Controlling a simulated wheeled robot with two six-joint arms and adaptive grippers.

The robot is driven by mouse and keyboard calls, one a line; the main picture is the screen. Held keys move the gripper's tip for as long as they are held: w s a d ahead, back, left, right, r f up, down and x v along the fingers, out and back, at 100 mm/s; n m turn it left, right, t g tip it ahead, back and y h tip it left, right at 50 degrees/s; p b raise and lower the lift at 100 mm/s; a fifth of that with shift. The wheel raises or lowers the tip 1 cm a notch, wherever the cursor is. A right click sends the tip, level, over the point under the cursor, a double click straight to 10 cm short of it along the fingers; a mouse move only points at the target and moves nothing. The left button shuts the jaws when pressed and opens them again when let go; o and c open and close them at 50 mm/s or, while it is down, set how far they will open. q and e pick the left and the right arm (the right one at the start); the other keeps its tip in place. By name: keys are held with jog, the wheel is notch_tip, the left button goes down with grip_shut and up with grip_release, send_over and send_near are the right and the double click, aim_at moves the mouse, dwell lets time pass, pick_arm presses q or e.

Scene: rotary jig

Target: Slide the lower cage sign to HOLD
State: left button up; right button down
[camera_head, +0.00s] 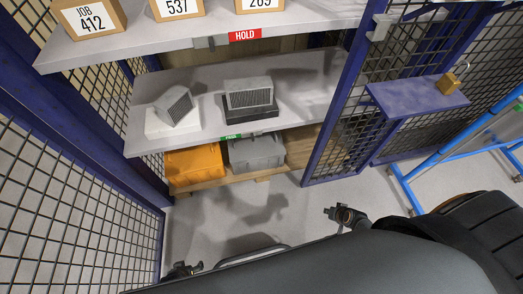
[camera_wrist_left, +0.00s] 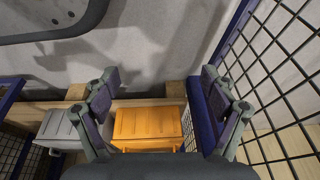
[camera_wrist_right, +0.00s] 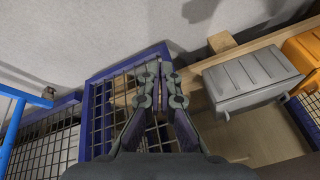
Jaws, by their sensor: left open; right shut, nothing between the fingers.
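The lower cage sign (camera_head: 231,136) is a small green label on the front edge of the lower shelf; its lettering is too small to read surely. The upper sign (camera_head: 245,36) on the shelf above is red and reads HOLD. My right gripper (camera_head: 335,212) is shut and empty, out over the floor to the right of and below the lower sign. It also shows in the right wrist view (camera_wrist_right: 160,72). My left gripper (camera_head: 183,270) is at the bottom left, partly hidden by my body. In the left wrist view (camera_wrist_left: 160,92) it is open and empty. Both are apart from the signs.
The lower shelf (camera_head: 300,108) holds two grey vented units. An orange case (camera_head: 194,164) and a grey case (camera_head: 257,152) stand below it. Boxes (camera_head: 88,18) stand on the top shelf. Mesh panels flank the shelves; a padlock (camera_head: 449,83) sits on a blue ledge. The floor in front is clear.

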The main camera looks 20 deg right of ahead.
pick_arm(q)
jog(key=w+d+t+b, duration=0.3)
jog(key=w+b, duration=0.7)
jog(key=b, duration=0.2)
pick_arm(e)
jog(key=w+a+r+m+t+y, duration=0.1)
jog(key=w+r+m+t+y, duration=0.15)
jog(key=w, duration=0.65)
jog(key=w+a+r+m+t+y, duration=0.1)
jog(key=w+r+t+y, duration=0.2)
jog(key=w, duration=0.6)
pick_arm(q)
jog(key=w+d+r+t+h+b, duration=0.1)
jog(key=w+d+r+b, duration=0.1)
jog(key=r+b, duration=0.5)
jog(key=shift+w+d+t+h+b, duration=0.4)
jog(key=shift+w+b, duration=0.35)
jog(key=shift+b, duration=0.2)
pick_arm(e)
jog(key=w+a+r+t+y, duration=0.1)
jog(key=w+a+r+y, duration=0.1)
jog(key=r, duration=0.6)
jog(key=w+a+r+t+y, duration=0.2)
jog(key=a+r+y, duration=0.2)
jog(key=a+r, duration=0.3)
jog(key=shift+r, duration=0.7)
jog(key=shift+a+y, duration=0.1)
jog(key=shift+y, duration=0.15)
